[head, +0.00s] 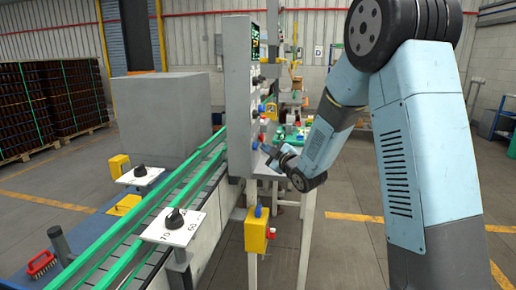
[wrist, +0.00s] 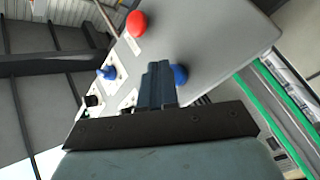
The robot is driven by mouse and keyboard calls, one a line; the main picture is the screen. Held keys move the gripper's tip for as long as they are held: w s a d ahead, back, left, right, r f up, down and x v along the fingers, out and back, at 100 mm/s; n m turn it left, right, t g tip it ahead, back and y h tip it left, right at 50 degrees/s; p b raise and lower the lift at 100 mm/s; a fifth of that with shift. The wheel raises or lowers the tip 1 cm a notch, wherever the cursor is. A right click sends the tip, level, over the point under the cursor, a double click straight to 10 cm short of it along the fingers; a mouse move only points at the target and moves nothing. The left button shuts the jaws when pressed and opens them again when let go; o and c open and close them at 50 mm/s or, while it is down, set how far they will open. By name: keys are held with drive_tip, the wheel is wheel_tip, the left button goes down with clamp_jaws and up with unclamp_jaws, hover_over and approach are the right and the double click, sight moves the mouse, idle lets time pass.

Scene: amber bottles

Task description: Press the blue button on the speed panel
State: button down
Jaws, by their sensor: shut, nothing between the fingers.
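In the wrist view a grey panel (wrist: 215,40) fills the upper middle. It carries a red round button (wrist: 136,24) with a white label and a blue button (wrist: 180,75). My gripper (wrist: 158,68) is shut and empty, its fingertips just left of the blue button in the picture and partly covering it. I cannot tell whether they touch. In the head view my gripper (head: 267,149) points left at the lower side of a tall grey column (head: 238,95), which has a small display (head: 255,42) at its top and a blue part (head: 254,143) near my fingertips.
The wrist view also shows a blue switch (wrist: 107,72) on a white plate and a black knob (wrist: 92,100). In the head view a green-railed conveyor (head: 150,225) runs left of the column. A yellow box (head: 257,235) is below my gripper.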

drive_tip(key=shift+a, duration=0.45)
idle(0.7)
drive_tip(key=shift+d, duration=0.15)
drive_tip(key=shift+s+d, duration=0.15)
drive_tip(key=shift+d, duration=0.55)
drive_tip(key=shift+s+d, duration=0.25)
drive_tip(key=shift+d, duration=1)
drive_tip(key=shift+s+d, duration=0.2)
drive_tip(key=shift+d, duration=1.05)
drive_tip(key=shift+r, duration=0.1)
